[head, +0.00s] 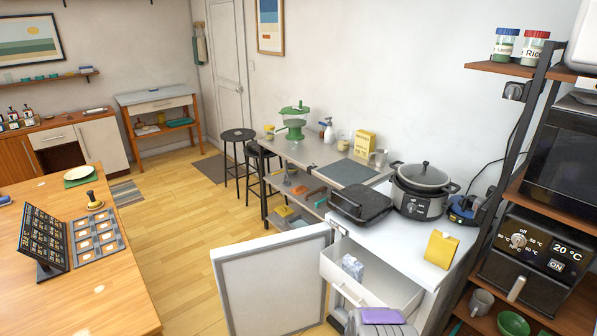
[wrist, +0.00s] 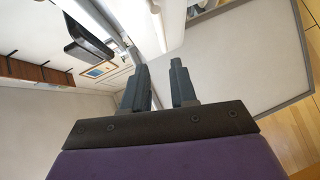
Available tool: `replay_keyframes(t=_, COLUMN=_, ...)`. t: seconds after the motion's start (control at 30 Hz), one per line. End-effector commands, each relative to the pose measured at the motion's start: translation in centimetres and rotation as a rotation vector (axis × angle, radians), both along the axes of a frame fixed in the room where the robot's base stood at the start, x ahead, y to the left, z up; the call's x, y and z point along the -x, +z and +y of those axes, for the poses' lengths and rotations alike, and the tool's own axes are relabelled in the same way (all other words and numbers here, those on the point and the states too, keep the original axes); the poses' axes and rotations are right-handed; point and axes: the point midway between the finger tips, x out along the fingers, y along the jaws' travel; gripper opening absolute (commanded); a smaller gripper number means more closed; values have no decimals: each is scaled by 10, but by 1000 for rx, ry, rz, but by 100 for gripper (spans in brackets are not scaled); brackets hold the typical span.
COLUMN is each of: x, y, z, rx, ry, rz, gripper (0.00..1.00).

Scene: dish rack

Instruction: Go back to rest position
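My gripper (wrist: 159,78) shows in the wrist view with its two dark fingers apart and nothing between them. In the head view only my purple-topped wrist (head: 382,316) is clear, low in the picture in front of the pulled-out white drawer (head: 370,290). The fingers are hard to make out there. A small white and blue-grey packet (head: 352,266) stands inside the drawer. My gripper is close to the drawer front and the open cabinet door (head: 275,285); I cannot tell whether it touches either.
The open door stands left of the drawer. The white counter above carries a black grill (head: 361,203), a slow cooker (head: 420,190) and a yellow bag (head: 441,249). A shelf rack with an oven (head: 535,260) is at right. Wooden floor (head: 185,240) is free at left.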

Motion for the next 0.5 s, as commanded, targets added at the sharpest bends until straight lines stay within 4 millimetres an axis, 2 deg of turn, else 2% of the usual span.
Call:
replay_keyframes(t=0.1, x=-18, y=26, z=0, rx=-70, ry=-12, rz=57, gripper=27)
replay_keyframes(t=0.2, x=-28, y=46, z=2, rx=-137, ry=-27, rz=118, gripper=27)
replay_keyframes(t=0.5, x=-31, y=110, z=9, rx=-326, ry=-99, rz=307, gripper=27)
